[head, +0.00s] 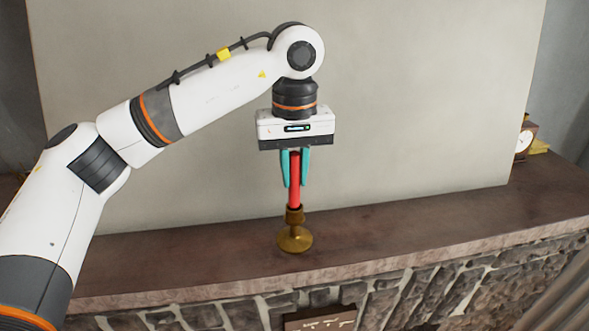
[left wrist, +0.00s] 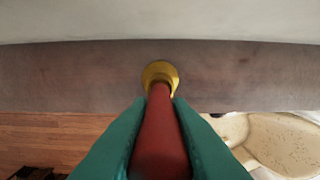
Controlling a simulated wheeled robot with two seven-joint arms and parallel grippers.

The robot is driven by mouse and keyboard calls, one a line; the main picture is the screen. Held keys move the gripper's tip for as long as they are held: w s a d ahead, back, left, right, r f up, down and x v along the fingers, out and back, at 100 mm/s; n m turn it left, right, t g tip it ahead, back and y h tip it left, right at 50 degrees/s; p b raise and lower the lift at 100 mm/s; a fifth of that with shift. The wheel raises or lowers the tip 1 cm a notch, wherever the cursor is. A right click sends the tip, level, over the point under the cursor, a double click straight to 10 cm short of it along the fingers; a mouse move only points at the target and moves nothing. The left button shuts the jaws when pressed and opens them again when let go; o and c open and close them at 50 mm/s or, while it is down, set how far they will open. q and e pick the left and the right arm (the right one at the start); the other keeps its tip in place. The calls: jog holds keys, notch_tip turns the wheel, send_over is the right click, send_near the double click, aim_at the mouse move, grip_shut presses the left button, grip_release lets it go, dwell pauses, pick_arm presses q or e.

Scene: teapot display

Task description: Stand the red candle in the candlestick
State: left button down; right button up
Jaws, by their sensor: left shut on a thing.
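The red candle (head: 294,185) is upright between the teal fingers of my left gripper (head: 295,178), which is shut on its upper part. The brass candlestick (head: 295,238) stands on the mantel directly below. In the head view the candle's lower end meets the candlestick's cup; whether it is seated inside cannot be told. In the left wrist view the candle (left wrist: 162,135) runs from between the fingers (left wrist: 160,125) towards the candlestick (left wrist: 160,72), and it hides part of the cup. My right gripper is not in view.
The dark mantel shelf (head: 420,214) is clear on both sides of the candlestick. A pale wall panel (head: 420,90) rises behind it. A small clock (head: 524,138) stands at the far right. The stone front (head: 440,292) lies below the shelf edge.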

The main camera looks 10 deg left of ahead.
pick_arm(q)
jog(key=shift+f+b, duration=1)
jog(key=shift+f, duration=0.2)
dwell(0.6)
dwell(0.4)
jog(key=c, duration=1.2)
grip_release()
jog(key=shift+c, duration=0.2)
notch_tip(320, 180, up, 12)
jog(key=shift+r, duration=0.1)
